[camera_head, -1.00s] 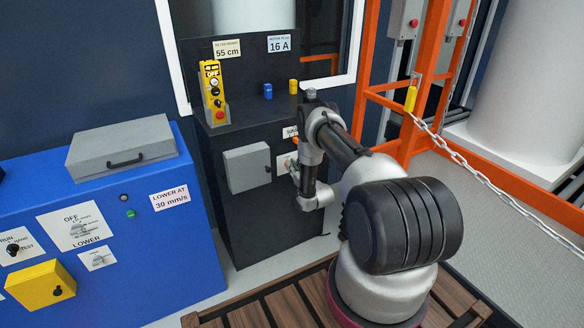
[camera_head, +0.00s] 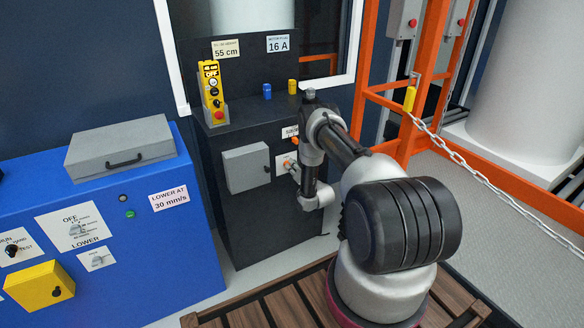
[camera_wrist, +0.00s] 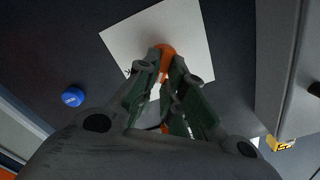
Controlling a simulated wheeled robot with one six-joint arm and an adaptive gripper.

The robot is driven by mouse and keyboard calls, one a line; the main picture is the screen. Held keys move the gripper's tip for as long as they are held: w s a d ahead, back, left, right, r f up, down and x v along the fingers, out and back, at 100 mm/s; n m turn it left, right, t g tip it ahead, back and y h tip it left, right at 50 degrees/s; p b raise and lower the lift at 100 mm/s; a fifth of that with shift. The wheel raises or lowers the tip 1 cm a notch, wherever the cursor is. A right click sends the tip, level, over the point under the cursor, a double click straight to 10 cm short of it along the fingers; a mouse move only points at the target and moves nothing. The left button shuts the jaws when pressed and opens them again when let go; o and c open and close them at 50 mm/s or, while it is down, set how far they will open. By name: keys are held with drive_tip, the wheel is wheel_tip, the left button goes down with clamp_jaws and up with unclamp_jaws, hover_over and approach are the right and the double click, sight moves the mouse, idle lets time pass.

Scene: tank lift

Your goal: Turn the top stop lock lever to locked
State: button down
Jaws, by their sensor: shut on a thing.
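An orange lever (camera_wrist: 166,50) stands on a white square plate (camera_wrist: 125,40) in the wrist view. My gripper (camera_wrist: 164,76) is shut on it, with both fingertips close together at its near end. In the head view my gripper (camera_head: 294,171) is at the white plate (camera_head: 280,160) on the front of the black cabinet, and a small orange part of the lever (camera_head: 287,163) shows beside it. The fingers hide part of the lever and plate. Any lock markings are too small or hidden to read.
A grey box (camera_head: 246,168) juts from the cabinet left of my gripper. Another orange part (camera_head: 295,140) sits above the plate. A yellow pendant (camera_head: 212,92) and blue (camera_head: 267,91) and yellow (camera_head: 293,87) pieces stand on top. An orange frame (camera_head: 372,75) rises at the right.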

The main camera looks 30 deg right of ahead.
drive_tip(key=shift+d+f+m, duration=0.1)
drive_tip(key=shift+f+m, duration=0.05)
drive_tip(key=shift+m, duration=1.5)
drive_tip(key=shift+d+f+m, duration=0.1)
drive_tip(key=shift+f+m, duration=0.05)
drive_tip(key=shift+m, duration=1.55)
drive_tip(key=shift+d+f+m, duration=0.1)
drive_tip(key=shift+f+m, duration=0.05)
drive_tip(key=shift+m, duration=1.5)
drive_tip(key=c, duration=1.5)
unclamp_jaws()
drive_tip(key=s, duration=1.2)
drive_tip(key=shift+d, duration=0.15)
